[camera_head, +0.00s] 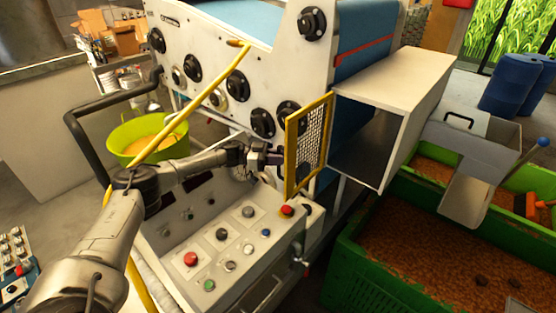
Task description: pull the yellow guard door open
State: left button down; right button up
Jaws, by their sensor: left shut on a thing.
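The yellow guard door (290,152) is a yellow frame with dark mesh, at the right end of the white press (227,76). It stands upright, at an angle to the press front, beside the opening of a pale box-like chute. My left arm reaches in from the lower left. My left gripper (268,160) is at the left edge of the door, at about mid height, shut on the guard door's handle side. The handle itself is mostly hidden by the fingers. My right gripper does not show.
A control panel (238,240) with coloured buttons lies below the gripper. A yellow bar (200,100) slants above my left arm. A lime tub (148,139) is behind it. The pale chute (400,80) and green crates (376,285) of brown material stand at the right.

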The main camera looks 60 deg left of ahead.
aim_at(278, 148)
pick_arm(q)
jog(key=shift+f, duration=0.1)
jog(key=c, duration=1.1)
grip_release()
jog(key=shift+w+d, duration=0.1)
jog(key=shift+w, duration=0.1)
jog(key=shift+c, duration=0.2)
jog(key=shift+r, duration=0.2)
jog(key=shift+r, duration=0.25)
jog(key=r, duration=0.2)
jog(key=d+r, duration=0.1)
jog(key=shift+r+b, duration=0.35)
jog(key=shift+r, duration=0.05)
jog(key=w+d+r, duration=0.3)
jog(key=d+r, duration=0.3)
jog(key=d, duration=0.4)
jog(key=shift+r, duration=0.3)
jog(key=shift+d, duration=0.1)
